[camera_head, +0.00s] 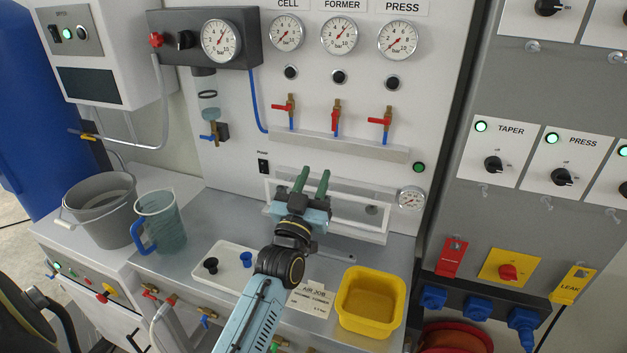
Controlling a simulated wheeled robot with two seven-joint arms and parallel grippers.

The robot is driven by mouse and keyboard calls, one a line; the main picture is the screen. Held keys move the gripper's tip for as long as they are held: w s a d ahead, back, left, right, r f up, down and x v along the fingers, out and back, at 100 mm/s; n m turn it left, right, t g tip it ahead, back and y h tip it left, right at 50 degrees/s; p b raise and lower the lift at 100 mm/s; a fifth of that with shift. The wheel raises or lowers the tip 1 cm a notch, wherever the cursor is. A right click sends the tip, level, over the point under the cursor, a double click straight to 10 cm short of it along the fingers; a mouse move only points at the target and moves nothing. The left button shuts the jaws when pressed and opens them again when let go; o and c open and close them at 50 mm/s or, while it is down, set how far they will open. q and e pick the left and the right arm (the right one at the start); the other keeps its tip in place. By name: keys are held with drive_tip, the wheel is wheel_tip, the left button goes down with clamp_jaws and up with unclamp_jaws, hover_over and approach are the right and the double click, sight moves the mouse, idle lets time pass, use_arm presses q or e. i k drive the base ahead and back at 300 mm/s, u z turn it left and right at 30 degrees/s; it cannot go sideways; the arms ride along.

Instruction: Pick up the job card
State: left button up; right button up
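The job card (314,298) is a small cream card with dark print headed "AIR JOB". It lies near the front of the grey bench, between my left forearm and a yellow bin. The forearm runs close along its left side and may cover its edge. My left gripper (312,177) has two green fingers with a gap between them and nothing seen in it. It is farther back than the card, in front of a white frame, pointing at the back panel. My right gripper is not in view.
The yellow bin (371,303) stands right of the card. A white tray (222,281) with black and blue parts is left of my forearm. A clear jug (167,228) and a grey bucket (99,208) stand farther left. Gauges and red-handled valves line the back panel.

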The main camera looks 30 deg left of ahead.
sight(312, 299)
drive_tip(key=u, duration=1.1)
